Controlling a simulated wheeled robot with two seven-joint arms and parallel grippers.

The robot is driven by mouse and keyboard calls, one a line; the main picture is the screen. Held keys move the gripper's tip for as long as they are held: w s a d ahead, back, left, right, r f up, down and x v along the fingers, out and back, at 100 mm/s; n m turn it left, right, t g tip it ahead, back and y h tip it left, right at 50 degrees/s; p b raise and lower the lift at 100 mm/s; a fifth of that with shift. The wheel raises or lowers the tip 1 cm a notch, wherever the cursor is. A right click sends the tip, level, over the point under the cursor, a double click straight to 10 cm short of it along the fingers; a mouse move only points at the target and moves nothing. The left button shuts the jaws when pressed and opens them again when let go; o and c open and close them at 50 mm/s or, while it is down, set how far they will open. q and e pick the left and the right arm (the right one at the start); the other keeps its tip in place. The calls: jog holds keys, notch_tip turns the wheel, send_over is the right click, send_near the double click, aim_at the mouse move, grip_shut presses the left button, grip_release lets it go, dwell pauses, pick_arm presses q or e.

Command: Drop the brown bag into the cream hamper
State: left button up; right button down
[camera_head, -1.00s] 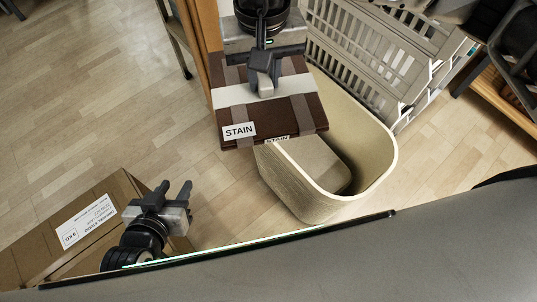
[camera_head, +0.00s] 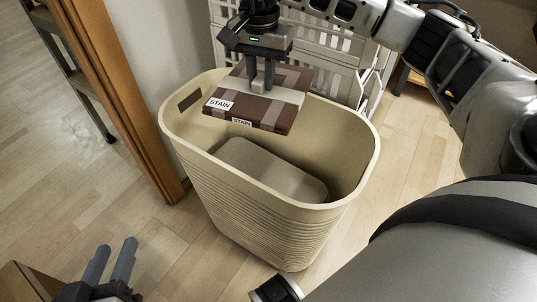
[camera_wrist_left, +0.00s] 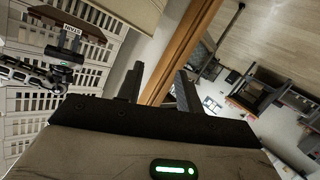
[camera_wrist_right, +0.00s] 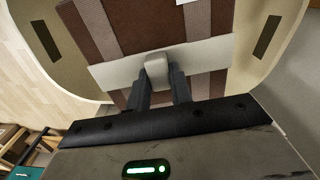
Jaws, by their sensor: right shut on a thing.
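The brown bag (camera_head: 270,112) is flat, with grey straps, a pale band and "STAIN" labels. In the head view it hangs over the opening of the cream hamper (camera_head: 270,225), near the back rim. My right gripper (camera_head: 262,86) is shut on the bag's grey knob, which shows between the fingers in the right wrist view (camera_wrist_right: 160,75). The hamper is upright on the floor with a rounded beige thing (camera_head: 268,170) inside. My left gripper (camera_head: 110,262) is open and empty at the lower left, away from the hamper; its spread fingers show in the left wrist view (camera_wrist_left: 160,88).
Stacked grey slatted crates (camera_head: 320,50) stand behind the hamper. A wooden post (camera_head: 115,90) rises at its left. A cardboard box (camera_head: 22,285) shows at the lower left corner. The wood floor left of the hamper is clear.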

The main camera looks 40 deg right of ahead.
aim_at(264, 96)
jog(key=shift+d+f+b, duration=0.35)
jog(key=shift+f+b, duration=0.1)
jog(key=shift+f, duration=0.25)
notch_tip(264, 96, down, 4)
jog(key=b, duration=0.3)
pick_arm(q)
jog(key=shift+w+d+r+n+t+h+b, duration=0.1)
jog(key=shift+d+r+n+t+h+b, duration=0.6)
jog(key=shift+n+h, duration=0.25)
pick_arm(e)
jog(key=shift+f, duration=0.5)
jog(key=c, duration=1.2)
grip_release()
pick_arm(q)
jog(key=shift+r, duration=0.1)
pick_arm(e)
jog(key=shift+o, duration=0.2)
